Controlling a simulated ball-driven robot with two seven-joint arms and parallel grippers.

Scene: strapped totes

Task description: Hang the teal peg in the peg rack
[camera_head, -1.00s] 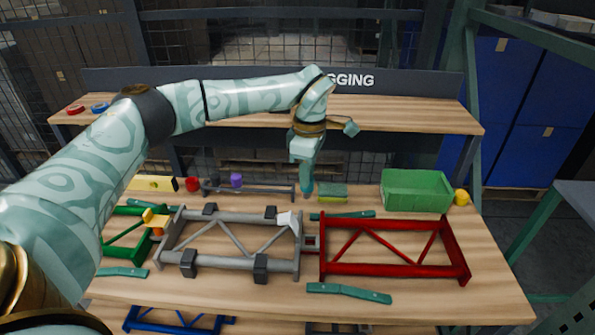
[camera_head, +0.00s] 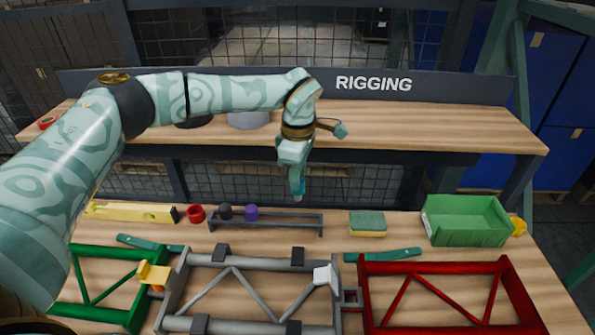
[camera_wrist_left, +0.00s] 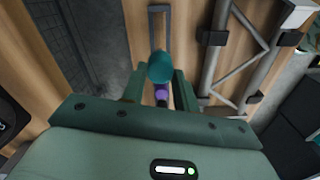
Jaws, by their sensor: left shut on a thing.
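My left gripper (camera_head: 297,184) is shut on the teal peg (camera_wrist_left: 160,67) and holds it in the air, above and behind the right part of the peg rack in the head view. Only the peg's end shows below the fingers there. The peg rack (camera_head: 290,222) is a low grey rail on the bench; it also shows in the left wrist view (camera_wrist_left: 158,9). A black peg (camera_head: 225,211) and a purple peg (camera_head: 251,212) stand in its left part. The purple peg (camera_wrist_left: 161,92) shows past the teal one in the wrist view. My right gripper is out of view.
A red cylinder (camera_head: 196,213) and a yellow level (camera_head: 130,211) lie left of the rack. A sponge (camera_head: 367,223) and a green bin (camera_head: 466,221) are to its right. Grey (camera_head: 247,262) and red (camera_head: 437,268) frames lie in front. The rack's right part looks empty.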

